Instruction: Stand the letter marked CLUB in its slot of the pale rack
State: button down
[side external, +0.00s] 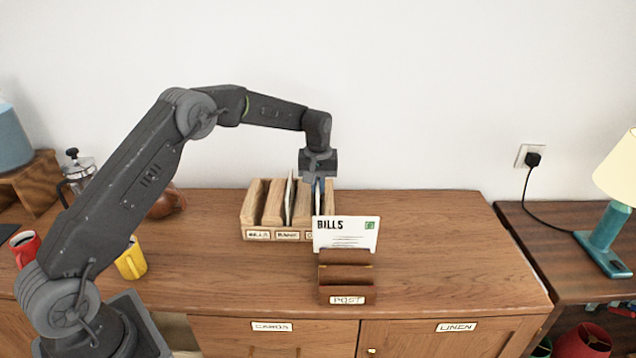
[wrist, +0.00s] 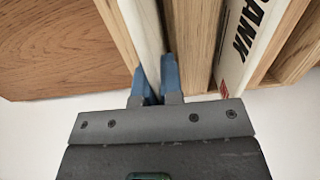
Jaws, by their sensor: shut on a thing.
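The pale rack (side external: 257,222) stands on the cabinet top and has labelled slots, with BILLS and BANK readable and a third label partly hidden. My gripper (side external: 319,186) is low over the right slot. In the wrist view my gripper (wrist: 156,78) has its blue fingers shut on a white letter (wrist: 143,30), seen edge on. The letter stands upright between the rack's end wall and a wooden divider, in the end slot beside the BANK letter (wrist: 243,45). Its marking cannot be read, and how deep it sits is hidden.
A BILLS letter (side external: 345,236) stands in the brown POST holder (side external: 346,292), in front of the rack's right end. A yellow mug (side external: 131,260), red mug (side external: 25,245) and coffee press (side external: 77,172) are on the left. The cabinet top (side external: 440,235) is clear at right.

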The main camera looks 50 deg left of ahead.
jog(key=shift+f, duration=0.3)
jog(key=shift+f, duration=0.25)
jog(key=c, duration=1.2)
grip_release()
jog(key=shift+r, duration=4.55)
